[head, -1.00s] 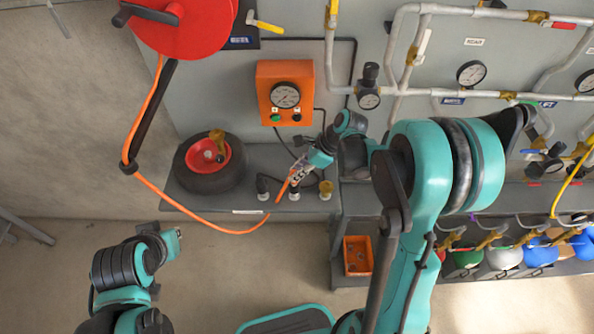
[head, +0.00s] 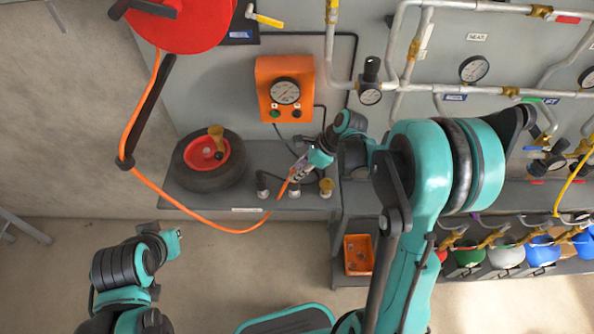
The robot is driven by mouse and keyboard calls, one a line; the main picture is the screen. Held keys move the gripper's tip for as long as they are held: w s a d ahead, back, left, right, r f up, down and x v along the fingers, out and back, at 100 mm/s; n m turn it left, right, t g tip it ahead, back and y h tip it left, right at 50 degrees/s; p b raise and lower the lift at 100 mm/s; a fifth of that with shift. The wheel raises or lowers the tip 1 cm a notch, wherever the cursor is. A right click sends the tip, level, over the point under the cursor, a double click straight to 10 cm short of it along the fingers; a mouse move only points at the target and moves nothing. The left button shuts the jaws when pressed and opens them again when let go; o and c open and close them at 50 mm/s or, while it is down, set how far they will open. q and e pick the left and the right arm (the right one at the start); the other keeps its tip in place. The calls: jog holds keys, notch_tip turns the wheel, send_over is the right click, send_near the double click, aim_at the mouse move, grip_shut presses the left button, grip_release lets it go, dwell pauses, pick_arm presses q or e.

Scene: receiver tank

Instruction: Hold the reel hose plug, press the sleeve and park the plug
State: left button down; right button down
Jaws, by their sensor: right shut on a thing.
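The orange reel hose (head: 190,220) hangs from the red reel (head: 180,20), passes a dark arm and loops up to the shelf. My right gripper (head: 292,178) is shut on the hose's end, just above the shelf's front part. The plug and its sleeve are mostly hidden by the fingers and too small to make out. Small upright fittings stand beside the gripper: a dark one (head: 262,185) to its left and a brass-topped one (head: 326,187) to its right. My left gripper (head: 174,243) is low at the left, away from the shelf; its fingers are unclear.
A wheel (head: 208,162) with a red hub lies on the grey shelf (head: 240,202), left of the gripper. An orange gauge box (head: 285,88) is on the wall behind. Pipes and gauges (head: 472,69) fill the right. An orange bin (head: 358,255) sits lower down.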

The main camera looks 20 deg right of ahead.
jog(key=c, duration=1.3)
grip_release()
jog(key=v, duration=1.2)
jog(key=s+a+n+t+h, duration=0.2)
jog(key=s+n, duration=0.5)
jog(key=n, duration=0.4)
jog(key=s+a+n+t+h, duration=0.2)
jog(key=s+n, duration=0.5)
jog(key=n, duration=0.4)
jog(key=shift+r+n+t+h, duration=0.3)
jog(key=shift+r+n+h, duration=0.1)
jog(key=shift+h, duration=0.5)
